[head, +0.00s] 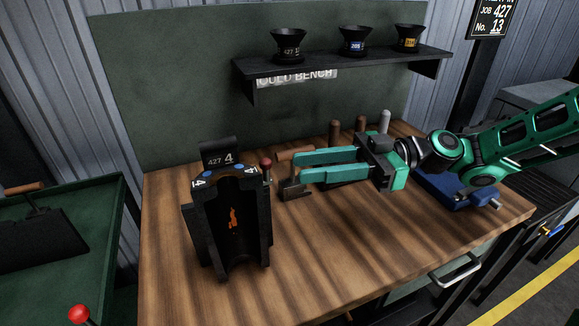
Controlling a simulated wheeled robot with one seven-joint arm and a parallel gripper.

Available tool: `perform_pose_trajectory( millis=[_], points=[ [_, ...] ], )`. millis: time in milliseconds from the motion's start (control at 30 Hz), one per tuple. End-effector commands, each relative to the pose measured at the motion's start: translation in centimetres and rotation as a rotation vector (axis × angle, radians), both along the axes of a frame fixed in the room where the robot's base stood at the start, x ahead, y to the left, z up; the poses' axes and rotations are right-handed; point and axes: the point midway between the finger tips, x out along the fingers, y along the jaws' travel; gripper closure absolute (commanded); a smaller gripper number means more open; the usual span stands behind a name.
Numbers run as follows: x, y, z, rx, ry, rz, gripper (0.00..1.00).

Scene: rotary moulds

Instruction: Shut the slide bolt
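A black mould (228,235), open at the front and labelled 427 4, stands upright on the wooden bench. A red-knobbed pin (266,163) rises at its top right edge. It looks like the bolt's handle, but I cannot tell the bolt's position. My gripper (298,169) reaches in from the right, with two teal fingers pointing left. A gap shows between the fingers, and they hold nothing that I can see. The fingertips are a little right of the red knob and look apart from it.
A wooden handle (296,153) and a dark metal piece (294,191) lie by my fingertips. Several upright handles stand behind my gripper. A blue vise-like block (452,194) is at the right. A shelf (345,62) holds three black funnels. The bench (330,255) is clear in front.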

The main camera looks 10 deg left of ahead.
Motion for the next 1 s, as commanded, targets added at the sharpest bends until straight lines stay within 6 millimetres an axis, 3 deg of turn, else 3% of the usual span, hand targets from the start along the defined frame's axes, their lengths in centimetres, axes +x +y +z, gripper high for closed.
perform_pose_trajectory(
  millis=[233, 1000],
  points=[
    [0.7, -1.8, 0.0, 0.001, -0.001, -0.001, 0.7],
    [0.7, -1.8, 0.0, 0.0, 0.0, 0.001, 0.7]
  ],
)
